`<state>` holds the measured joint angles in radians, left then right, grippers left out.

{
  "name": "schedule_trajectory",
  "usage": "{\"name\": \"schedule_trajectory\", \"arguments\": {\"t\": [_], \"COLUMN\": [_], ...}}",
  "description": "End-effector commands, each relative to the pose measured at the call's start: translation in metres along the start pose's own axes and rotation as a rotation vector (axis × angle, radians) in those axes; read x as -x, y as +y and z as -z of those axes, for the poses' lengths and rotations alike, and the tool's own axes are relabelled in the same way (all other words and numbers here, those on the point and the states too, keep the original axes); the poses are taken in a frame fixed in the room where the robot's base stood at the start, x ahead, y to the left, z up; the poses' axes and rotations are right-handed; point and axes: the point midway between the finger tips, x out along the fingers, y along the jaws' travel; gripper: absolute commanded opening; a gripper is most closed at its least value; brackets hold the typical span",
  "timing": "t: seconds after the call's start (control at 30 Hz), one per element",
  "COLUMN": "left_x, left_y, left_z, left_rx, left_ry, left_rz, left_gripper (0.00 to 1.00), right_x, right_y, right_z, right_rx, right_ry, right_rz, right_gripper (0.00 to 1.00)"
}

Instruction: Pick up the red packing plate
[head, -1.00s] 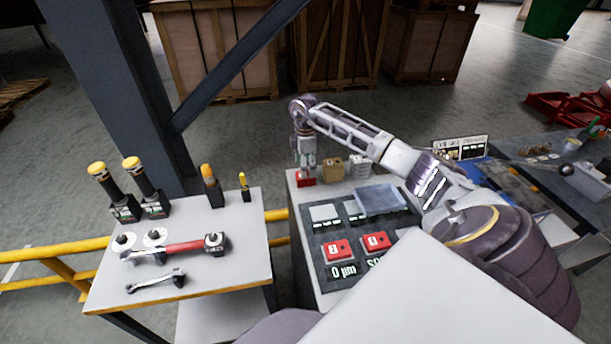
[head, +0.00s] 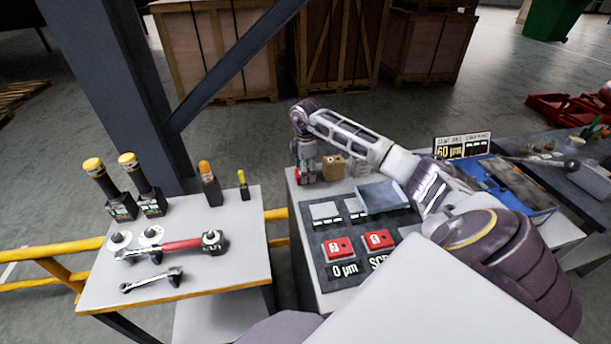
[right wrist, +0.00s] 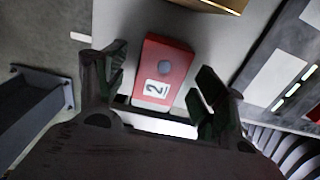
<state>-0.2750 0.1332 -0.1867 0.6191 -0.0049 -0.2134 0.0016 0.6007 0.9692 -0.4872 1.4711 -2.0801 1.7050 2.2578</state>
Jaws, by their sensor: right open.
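A red plate (head: 299,176) lies at the far left corner of the right-hand bench, partly hidden by my right gripper (head: 306,174) in the head view. In the right wrist view this red plate (right wrist: 166,72) has a white label marked 2 and a grey round spot. My right gripper (right wrist: 158,88) is open, with its dark fingers on either side of the plate's near part. I cannot tell whether they touch it. Two more red plates, a left one (head: 338,247) and a right one (head: 379,240), lie on the dark mat. My left gripper is not in view.
A tan block (head: 333,167) stands close right of my right gripper. A grey tray (head: 383,196) sits on the mat (head: 325,279). A sign (head: 463,146) reads 60 µm. The left table (head: 215,283) holds wrenches and yellow-topped tools. A yellow rail (head: 50,250) runs behind.

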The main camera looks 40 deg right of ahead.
Motion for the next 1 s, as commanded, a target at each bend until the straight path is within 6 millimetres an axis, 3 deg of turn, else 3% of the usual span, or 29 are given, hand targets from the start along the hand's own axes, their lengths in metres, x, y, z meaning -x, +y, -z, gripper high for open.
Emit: {"name": "schedule_trajectory", "arguments": {"t": [0.2,0.7,1.0], "left_x": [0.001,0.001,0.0], "left_y": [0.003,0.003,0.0], "left_z": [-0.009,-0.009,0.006], "left_rx": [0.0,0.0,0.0], "left_ry": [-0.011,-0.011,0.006], "left_rz": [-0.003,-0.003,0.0], "left_gripper": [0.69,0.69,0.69], "right_x": [0.0,0.001,0.002], "right_y": [0.0,0.001,0.0], "right_z": [0.0,0.0,0.0], "right_rx": [0.0,0.0,0.0], "right_ry": [0.0,0.001,0.0], "right_rz": [0.0,-0.002,-0.002], "right_gripper": [0.68,0.06,0.06]}}
